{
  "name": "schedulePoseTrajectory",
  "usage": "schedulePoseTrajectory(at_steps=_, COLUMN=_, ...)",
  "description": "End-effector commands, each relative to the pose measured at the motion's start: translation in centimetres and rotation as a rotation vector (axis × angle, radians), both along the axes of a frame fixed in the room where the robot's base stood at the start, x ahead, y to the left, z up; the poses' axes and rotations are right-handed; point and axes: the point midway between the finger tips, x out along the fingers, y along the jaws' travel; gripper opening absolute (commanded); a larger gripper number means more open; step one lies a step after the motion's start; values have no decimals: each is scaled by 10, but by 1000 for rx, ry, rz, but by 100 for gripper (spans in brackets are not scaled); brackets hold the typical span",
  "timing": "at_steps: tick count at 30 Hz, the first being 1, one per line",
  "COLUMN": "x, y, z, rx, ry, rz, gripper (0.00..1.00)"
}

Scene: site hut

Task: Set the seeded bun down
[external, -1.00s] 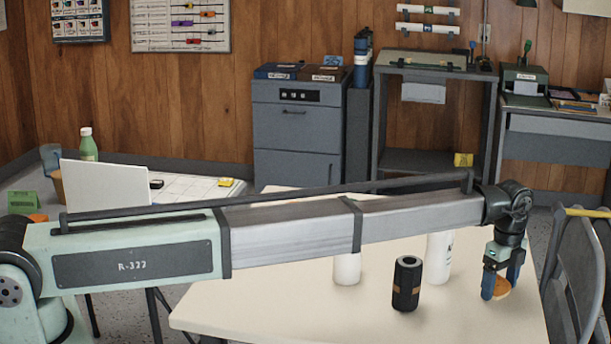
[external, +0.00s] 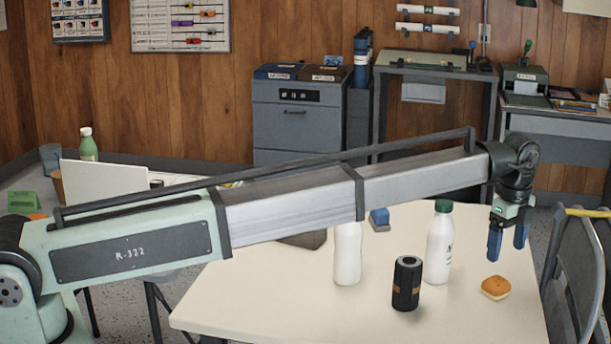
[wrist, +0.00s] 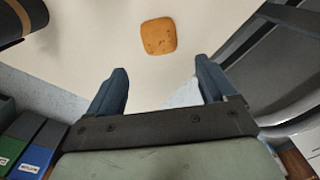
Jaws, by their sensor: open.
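The seeded bun (external: 495,287) is a golden-brown, rounded-square bun. It lies flat on the cream table (external: 455,320) near the right edge. In the wrist view the bun (wrist: 159,36) shows whole, with dark specks on top, beyond my fingertips. My gripper (external: 508,248) hangs above the bun, apart from it. Its blue fingers (wrist: 160,78) are spread with nothing between them.
A black cylinder (external: 406,284) with a brown band, a white bottle with a green cap (external: 439,245) and another white bottle (external: 347,255) stand left of the bun. A blue block (external: 379,218) lies farther back. A folded grey chair (external: 580,270) stands at right.

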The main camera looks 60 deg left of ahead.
Motion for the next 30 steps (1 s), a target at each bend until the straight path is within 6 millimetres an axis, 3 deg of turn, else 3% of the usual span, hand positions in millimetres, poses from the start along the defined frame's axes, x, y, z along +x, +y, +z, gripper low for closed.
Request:
schedulePoseTrajectory(at_steps=4, x=0, y=0, z=17, rx=0, ry=-1, rz=0, gripper=84)
schedulePoseTrajectory(at_steps=10, x=0, y=0, z=24, rx=0, ry=0, rz=0, gripper=84)
schedulePoseTrajectory(at_steps=24, x=0, y=-1, z=23, rx=-4, ry=-4, rz=3, gripper=84)
schedulePoseTrajectory(at_steps=30, x=13, y=-24, z=7, rx=-99, ry=-92, rz=83, gripper=84)
